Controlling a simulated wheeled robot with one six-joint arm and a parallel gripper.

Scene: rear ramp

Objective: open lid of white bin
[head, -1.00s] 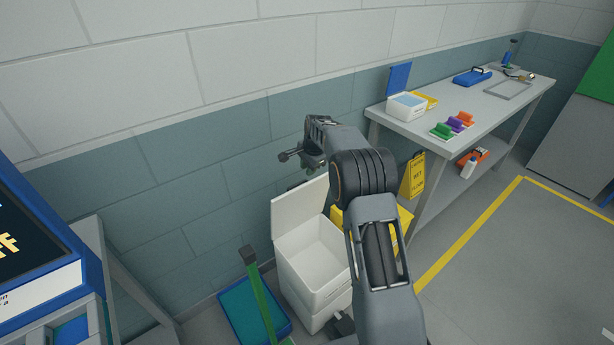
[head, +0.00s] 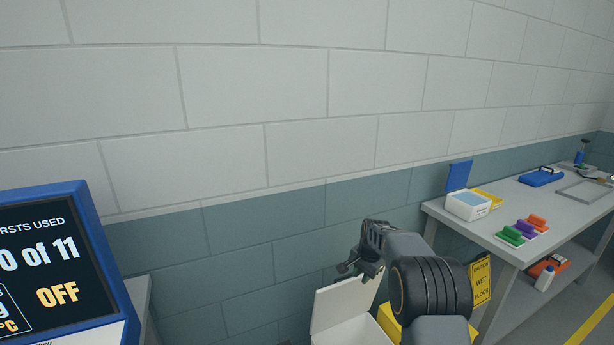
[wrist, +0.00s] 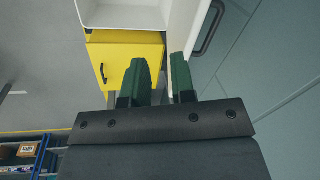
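The white bin (head: 352,333) stands low by the wall in the head view, mostly cut off by the bottom edge. Its lid (head: 340,303) is raised, standing up steeply with the bin's top uncovered. My gripper (head: 354,267) is just above the lid's upper edge in the head view. In the wrist view, my gripper's two green fingers (wrist: 159,82) are apart with a gap between them. The lid (wrist: 181,28), with a dark handle, lies beyond the right finger, and the open white bin (wrist: 122,14) is at the top. I see nothing held; contact with the lid cannot be told.
A yellow bin (wrist: 125,62) stands beside the white bin. A grey workbench (head: 480,232) with several coloured items is at the right, with a yellow wet-floor sign (head: 482,282) by it. A blue-framed screen (head: 45,270) is at the left.

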